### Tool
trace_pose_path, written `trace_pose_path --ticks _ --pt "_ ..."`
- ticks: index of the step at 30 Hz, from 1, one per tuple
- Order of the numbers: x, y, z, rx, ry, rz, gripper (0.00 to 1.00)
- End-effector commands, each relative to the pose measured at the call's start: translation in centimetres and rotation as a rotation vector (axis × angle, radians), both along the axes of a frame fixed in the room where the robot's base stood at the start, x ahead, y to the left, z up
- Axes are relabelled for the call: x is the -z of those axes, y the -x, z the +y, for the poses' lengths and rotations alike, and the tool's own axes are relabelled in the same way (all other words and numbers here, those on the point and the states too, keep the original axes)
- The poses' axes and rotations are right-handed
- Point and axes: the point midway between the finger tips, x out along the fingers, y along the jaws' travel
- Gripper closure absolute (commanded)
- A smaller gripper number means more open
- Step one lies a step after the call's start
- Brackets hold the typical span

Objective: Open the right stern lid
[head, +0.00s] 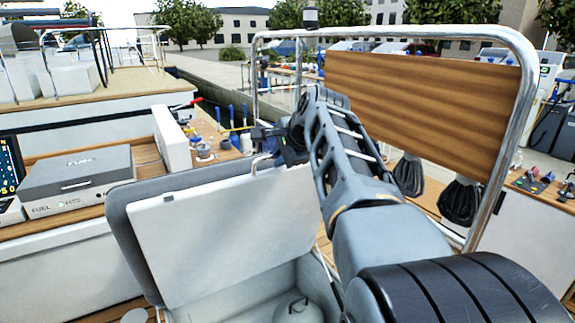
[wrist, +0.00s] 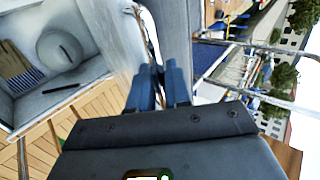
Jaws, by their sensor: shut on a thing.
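The right stern lid stands raised, tilted back, with its white underside (head: 228,235) facing me and a grey cushioned edge (head: 128,240) around it. A thin metal handle (head: 256,163) shows at its top edge. My gripper (head: 268,143) is at that top edge and is shut on the handle. In the wrist view my gripper's fingers (wrist: 159,75) are close together against the lid's grey edge (wrist: 174,35); what lies between them is mostly hidden. The locker (wrist: 105,55) under the lid is open.
The locker holds a round grey-white object (wrist: 60,48), brown gloves (wrist: 15,63) and a dark rod (wrist: 61,88). A steel rail (head: 515,120) with a wooden board (head: 420,100) stands behind my arm, with dark rope coils (head: 459,203) beneath. A fuel box (head: 77,173) is at left.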

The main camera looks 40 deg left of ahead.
Motion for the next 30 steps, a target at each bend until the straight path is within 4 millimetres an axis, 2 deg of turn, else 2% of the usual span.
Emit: trace_pose_path --ticks 17,18,21,30 --pt "-0.16 0.03 0.34 0.003 0.002 0.003 1.0" --pt "-0.17 0.03 0.32 0.003 0.002 0.003 0.79" --pt "-0.19 0.03 0.33 0.002 0.002 0.002 0.71" --pt "-0.2 0.05 0.35 0.001 0.002 0.001 0.71"
